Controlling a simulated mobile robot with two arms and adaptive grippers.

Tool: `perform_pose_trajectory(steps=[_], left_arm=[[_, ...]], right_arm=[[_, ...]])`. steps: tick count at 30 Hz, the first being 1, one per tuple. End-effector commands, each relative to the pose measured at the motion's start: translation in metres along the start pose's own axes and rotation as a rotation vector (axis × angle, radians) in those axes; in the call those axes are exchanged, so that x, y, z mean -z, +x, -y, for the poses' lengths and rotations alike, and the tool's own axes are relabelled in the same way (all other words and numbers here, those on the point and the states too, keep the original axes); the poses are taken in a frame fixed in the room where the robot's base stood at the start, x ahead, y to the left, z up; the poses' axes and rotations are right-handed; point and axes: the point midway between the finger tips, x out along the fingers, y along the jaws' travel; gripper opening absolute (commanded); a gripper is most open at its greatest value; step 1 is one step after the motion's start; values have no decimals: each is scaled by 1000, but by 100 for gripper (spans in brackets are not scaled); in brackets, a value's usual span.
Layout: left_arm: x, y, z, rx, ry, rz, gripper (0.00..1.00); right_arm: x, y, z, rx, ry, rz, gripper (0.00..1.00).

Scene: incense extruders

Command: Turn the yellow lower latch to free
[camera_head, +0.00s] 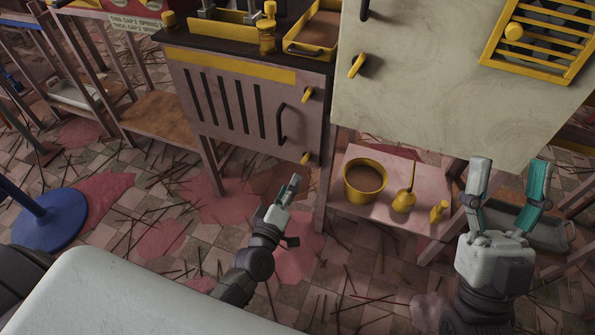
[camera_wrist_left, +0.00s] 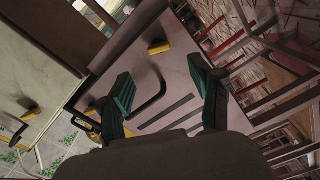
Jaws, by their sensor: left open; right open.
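The yellow lower latch (camera_head: 306,158) is a small lever at the bottom right corner of the slotted cabinet door (camera_head: 215,115). It also shows in the left wrist view (camera_wrist_left: 158,47), beyond the fingertips. My left gripper (camera_head: 292,183) is just below and left of the latch in the head view, apart from it, pointing up toward the door. In the left wrist view its two fingers (camera_wrist_left: 164,82) are spread with nothing between them. My right gripper (camera_head: 510,168) is open and empty, in front of the pale cabinet at the right.
A yellow upper latch (camera_head: 308,94) and a black handle (camera_head: 281,124) are on the same door. A low shelf (camera_head: 395,215) holds a yellow pot (camera_head: 364,181) and a yellow oil can (camera_head: 404,199). Sticks litter the tiled floor. A blue stand (camera_head: 50,229) is at left.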

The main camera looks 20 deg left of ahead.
Motion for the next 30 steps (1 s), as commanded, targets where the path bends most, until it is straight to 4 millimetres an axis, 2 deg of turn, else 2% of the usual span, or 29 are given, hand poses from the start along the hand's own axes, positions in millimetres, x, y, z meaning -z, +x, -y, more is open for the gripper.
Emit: perform_pose_trajectory(steps=[3, 9, 26, 29, 30], left_arm=[[0, -21, 1, 1, 1, 1, 65], [1, -36, 0, -1, -1, -1, 65], [1, -37, -1, -3, 1, -1, 65], [5, -36, -15, -34, 36, -12, 65], [9, -35, -28, -62, 66, -22, 65]], right_arm=[[0, 0, 0, 0, 0, 0, 65], [0, 0, 0, 0, 0, 0, 65], [0, 0, 0, 0, 0, 0, 65], [0, 0, 0, 0, 0, 0, 65], [0, 0, 0, 0, 0, 0, 65]])
